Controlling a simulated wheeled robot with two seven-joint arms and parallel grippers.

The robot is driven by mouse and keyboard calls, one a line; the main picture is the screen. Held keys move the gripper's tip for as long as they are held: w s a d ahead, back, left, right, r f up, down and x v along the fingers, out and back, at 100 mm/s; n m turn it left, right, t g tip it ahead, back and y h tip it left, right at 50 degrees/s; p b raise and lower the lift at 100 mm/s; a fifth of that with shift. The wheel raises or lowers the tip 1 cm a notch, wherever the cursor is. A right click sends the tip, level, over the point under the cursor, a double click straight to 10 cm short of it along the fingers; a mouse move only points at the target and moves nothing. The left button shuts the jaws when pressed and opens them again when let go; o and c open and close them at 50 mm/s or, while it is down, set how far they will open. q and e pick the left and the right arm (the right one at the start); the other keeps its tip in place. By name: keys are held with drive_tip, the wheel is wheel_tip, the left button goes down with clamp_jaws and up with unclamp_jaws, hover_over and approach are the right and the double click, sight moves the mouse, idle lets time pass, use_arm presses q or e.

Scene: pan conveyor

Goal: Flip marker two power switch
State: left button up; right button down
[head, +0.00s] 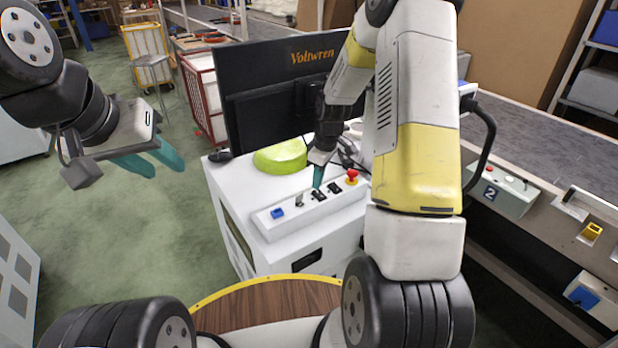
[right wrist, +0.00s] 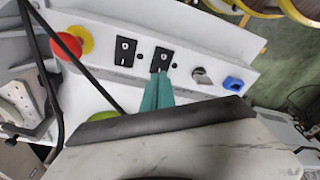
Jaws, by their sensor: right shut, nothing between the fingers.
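A white control panel (head: 262,222) on a white cabinet carries two black switches. One black switch (head: 319,195) is nearer the blue knob, and the other black switch (head: 334,187) is nearer the red emergency button. They also show in the right wrist view, the first (right wrist: 162,57) and the second (right wrist: 125,49). Their labels are too small to read. My right gripper (head: 317,184) is shut and empty, its teal fingertips (right wrist: 160,78) at the lower edge of the first switch. I cannot tell whether they touch. My left gripper (head: 150,163) is open and empty, over the floor.
The panel also has a blue knob (head: 277,213), a selector (right wrist: 202,75) and a red emergency button (head: 352,175). A green dome (head: 281,157) and a monitor (head: 295,85) stand behind it. A conveyor (head: 560,150) with a box marked 2 (head: 505,193) runs at right.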

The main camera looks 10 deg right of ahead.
sight(317, 191)
drive_tip(key=shift+f, duration=0.85)
idle(0.7)
drive_tip(key=shift+r, duration=3.55)
drive_tip(key=s+a+r+m+t, duration=0.1)
drive_tip(key=s+r+m, duration=0.1)
drive_tip(key=s+r, duration=0.45)
drive_tip(key=s+r+m+t, duration=0.15)
drive_tip(key=s+r, duration=0.25)
drive_tip(key=r, duration=0.6)
drive_tip(key=s+a+r+m+t, duration=0.1)
drive_tip(key=s+r+m, duration=0.2)
drive_tip(key=s, duration=0.4)
drive_tip(key=s+a+r+m+t, duration=0.1)
drive_tip(key=s+r+m, duration=0.2)
drive_tip(key=s, duration=0.5)
drive_tip(key=shift+y, duration=0.4)
